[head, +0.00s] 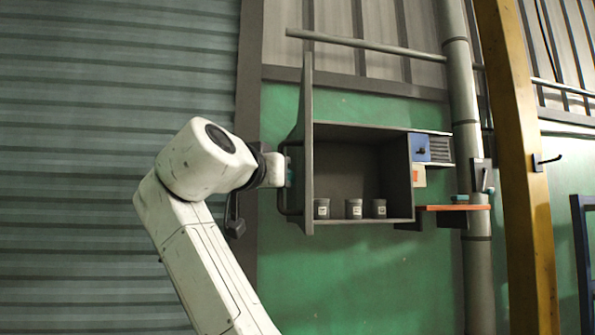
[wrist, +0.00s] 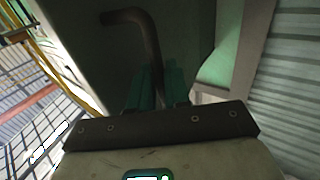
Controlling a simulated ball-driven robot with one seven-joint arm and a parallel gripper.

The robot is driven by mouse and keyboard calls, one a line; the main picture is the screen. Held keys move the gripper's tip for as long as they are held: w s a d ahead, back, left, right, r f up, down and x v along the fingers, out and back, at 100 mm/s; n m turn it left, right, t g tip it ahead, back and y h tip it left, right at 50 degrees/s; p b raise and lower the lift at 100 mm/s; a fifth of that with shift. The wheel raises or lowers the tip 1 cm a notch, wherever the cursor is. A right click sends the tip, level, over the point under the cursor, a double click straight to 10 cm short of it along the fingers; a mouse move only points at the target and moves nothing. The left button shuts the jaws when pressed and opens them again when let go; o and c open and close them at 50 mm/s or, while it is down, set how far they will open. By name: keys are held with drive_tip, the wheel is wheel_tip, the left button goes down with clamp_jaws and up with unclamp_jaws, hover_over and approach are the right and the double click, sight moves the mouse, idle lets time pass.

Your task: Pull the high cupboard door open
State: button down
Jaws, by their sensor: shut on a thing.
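The high cupboard (head: 360,165) hangs on the green wall, its inside in plain view. Its grey door (head: 308,150) stands swung out at the left side, seen nearly edge-on. The dark door handle (head: 283,204) is on the door's outer face, left of the edge. My gripper (head: 287,170) is at that face, its tips partly hidden. In the wrist view the bent handle (wrist: 143,35) runs down between the green fingers of my gripper (wrist: 157,90), which are shut on it. The door (wrist: 90,45) fills the background behind it.
Several small grey pots, one of them a pot (head: 354,208), stand on the cupboard floor. An orange shelf (head: 455,208) and a grey pipe (head: 461,100) are to the right, then a yellow post (head: 520,170). A ribbed shutter (head: 90,170) covers the left.

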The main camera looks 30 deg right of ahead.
drive_tip(key=shift+w, duration=0.15)
drive_tip(key=shift+d, duration=0.1)
drive_tip(key=c, duration=1.4)
unclamp_jaws()
drive_tip(key=shift+c, duration=0.2)
drive_tip(key=shift+o, duration=0.6)
drive_tip(key=shift+d, duration=0.25)
drive_tip(key=shift+a, duration=0.15)
drive_tip(key=b+v, duration=0.3)
drive_tip(key=v, duration=0.7)
drive_tip(key=shift+s+a, duration=0.25)
drive_tip(key=shift+a, duration=0.05)
